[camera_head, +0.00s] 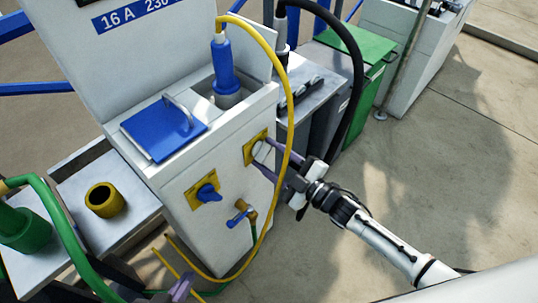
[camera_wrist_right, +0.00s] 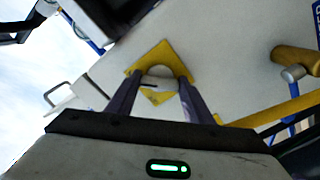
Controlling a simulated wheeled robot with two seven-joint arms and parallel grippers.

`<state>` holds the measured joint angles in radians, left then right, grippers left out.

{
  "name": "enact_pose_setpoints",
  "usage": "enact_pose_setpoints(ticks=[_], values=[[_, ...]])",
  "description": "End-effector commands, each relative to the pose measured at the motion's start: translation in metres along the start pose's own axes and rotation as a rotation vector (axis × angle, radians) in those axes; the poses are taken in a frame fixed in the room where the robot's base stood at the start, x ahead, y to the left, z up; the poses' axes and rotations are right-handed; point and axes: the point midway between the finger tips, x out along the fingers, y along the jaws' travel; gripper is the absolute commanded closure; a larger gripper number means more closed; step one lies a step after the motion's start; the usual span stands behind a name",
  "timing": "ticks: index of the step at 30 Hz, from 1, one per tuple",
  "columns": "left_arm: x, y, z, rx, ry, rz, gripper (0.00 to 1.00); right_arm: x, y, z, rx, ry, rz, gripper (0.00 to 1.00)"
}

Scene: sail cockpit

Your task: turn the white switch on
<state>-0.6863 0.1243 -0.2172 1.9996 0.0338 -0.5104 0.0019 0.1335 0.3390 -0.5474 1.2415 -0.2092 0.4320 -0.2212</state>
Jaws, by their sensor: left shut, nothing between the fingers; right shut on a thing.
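The white switch (camera_head: 260,151) is a round knob on a yellow plate (camera_head: 248,156) on the front of the white pedestal, near its right edge. My right gripper (camera_head: 268,155) reaches it from the right and is shut on it. In the right wrist view the white switch (camera_wrist_right: 160,72) shows between the two dark fingers, with its yellow plate (camera_wrist_right: 152,50) behind; the fingers hide its sides. A small dark slot shows below the knob there. My left gripper (camera_head: 181,289) is at the bottom edge, low in front of the pedestal, shut and empty, partly cut off.
A blue switch (camera_head: 207,192) on a yellow plate and a blue-handled tap (camera_head: 240,213) sit left of and below the white switch. A yellow cable (camera_head: 289,105) loops down past my right gripper. A black cable (camera_head: 357,75) hangs behind. Open floor (camera_head: 440,170) lies right.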

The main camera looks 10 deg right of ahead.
Motion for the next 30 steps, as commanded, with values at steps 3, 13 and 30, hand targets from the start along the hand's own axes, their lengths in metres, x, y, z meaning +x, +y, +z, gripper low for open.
enact_pose_setpoints(ticks=[3, 13, 30], values=[[0.000, 0.000, 0.001, -0.001, -0.001, 0.000, 1.00, -0.001, 0.000, 0.001, 0.005, -0.001, 0.000, 0.46], [0.000, 0.000, 0.001, -0.001, -0.001, 0.000, 1.00, 0.000, 0.000, 0.000, 0.002, -0.001, 0.000, 0.34], [-0.004, 0.000, -0.002, -0.004, -0.003, -0.001, 1.00, -0.086, -0.001, 0.001, 0.003, -0.003, -0.002, 0.34]])
